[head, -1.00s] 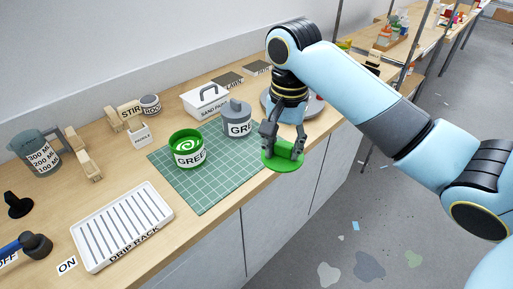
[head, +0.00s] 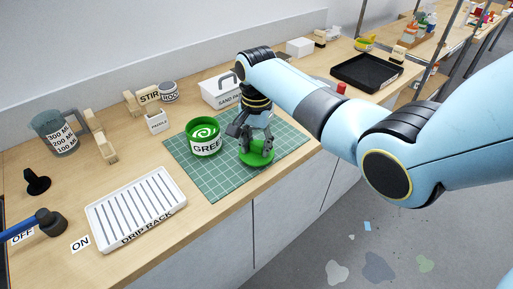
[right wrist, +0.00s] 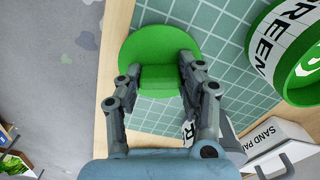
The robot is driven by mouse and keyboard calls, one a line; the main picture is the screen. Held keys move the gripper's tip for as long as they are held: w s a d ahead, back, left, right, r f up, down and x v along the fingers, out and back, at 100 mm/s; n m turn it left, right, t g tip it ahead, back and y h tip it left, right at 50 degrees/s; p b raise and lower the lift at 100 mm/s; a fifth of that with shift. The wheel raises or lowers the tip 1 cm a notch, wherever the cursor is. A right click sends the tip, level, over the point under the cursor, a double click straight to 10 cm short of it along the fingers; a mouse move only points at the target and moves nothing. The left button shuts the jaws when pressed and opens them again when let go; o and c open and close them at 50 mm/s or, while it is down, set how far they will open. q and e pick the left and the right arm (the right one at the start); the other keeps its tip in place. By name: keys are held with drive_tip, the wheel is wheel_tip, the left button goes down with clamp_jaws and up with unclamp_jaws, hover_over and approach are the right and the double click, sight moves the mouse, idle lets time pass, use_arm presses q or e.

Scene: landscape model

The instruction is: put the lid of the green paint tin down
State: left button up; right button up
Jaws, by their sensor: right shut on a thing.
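The green paint tin (head: 205,140) stands open on the green cutting mat (head: 213,182), with a green swirl of paint showing inside. Its green lid (head: 259,159) is over the mat to the right of the tin, near the bench's front edge. My right gripper (right wrist: 159,76) is shut on the block-shaped handle of the lid (right wrist: 150,45). The lid looks roughly flat and low over the mat; I cannot tell whether it touches. The tin also shows at the upper right of the right wrist view (right wrist: 285,45). My left gripper is not in view.
A white drip rack (head: 97,211) lies left of the mat. A sandpaper box (head: 214,95) stands behind it, and a black tray (head: 367,73) lies farther right. A grey tin is mostly hidden behind my right gripper. Bare mat lies in front of the green tin.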

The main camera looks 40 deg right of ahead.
sight(257, 143)
drive_tip(key=shift+f, duration=0.75)
drive_tip(key=o, duration=1)
drive_tip(key=shift+f, duration=0.1)
drive_tip(key=shift+o, duration=0.2)
wheel_tip(257, 143, up, 12)
